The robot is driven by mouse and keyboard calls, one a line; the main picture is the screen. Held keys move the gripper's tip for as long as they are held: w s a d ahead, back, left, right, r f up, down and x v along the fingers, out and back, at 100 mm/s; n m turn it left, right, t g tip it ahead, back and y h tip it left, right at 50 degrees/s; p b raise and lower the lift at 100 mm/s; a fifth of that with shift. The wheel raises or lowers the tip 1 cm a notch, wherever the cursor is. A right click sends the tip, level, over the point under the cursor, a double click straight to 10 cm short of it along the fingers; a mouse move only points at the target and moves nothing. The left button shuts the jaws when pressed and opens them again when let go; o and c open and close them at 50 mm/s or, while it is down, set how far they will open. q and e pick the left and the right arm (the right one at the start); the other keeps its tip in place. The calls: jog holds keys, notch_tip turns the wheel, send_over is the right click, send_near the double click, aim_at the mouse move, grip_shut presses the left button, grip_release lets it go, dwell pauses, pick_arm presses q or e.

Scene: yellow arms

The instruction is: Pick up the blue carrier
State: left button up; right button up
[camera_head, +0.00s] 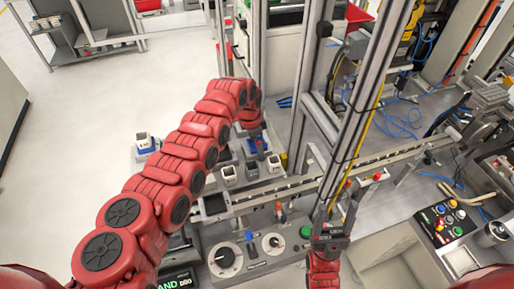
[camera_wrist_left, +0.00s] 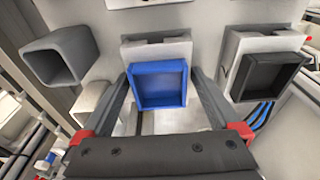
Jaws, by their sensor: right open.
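The blue carrier (camera_wrist_left: 158,86) is a square, open-topped box in the left wrist view, on a pale fixture. My left gripper's fingers (camera_wrist_left: 160,80) are spread on either side of it; I cannot tell whether they touch it. In the head view my left arm reaches to the row of carriers, where blue (camera_head: 259,143) shows at the gripper (camera_head: 252,138), partly hidden by it. My right gripper (camera_head: 335,214) is open and empty at the lower middle, beside the metal post.
A grey carrier (camera_wrist_left: 60,60) and a black carrier (camera_wrist_left: 268,76) flank the blue one. Another blue-based carrier (camera_head: 146,146) stands left of the red arm. Metal posts (camera_head: 362,110) and a conveyor rail (camera_head: 385,165) stand to the right. A control panel (camera_head: 250,250) lies in front.

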pick_arm(q)
jog(key=c, duration=1.3)
jog(key=shift+r, duration=0.15)
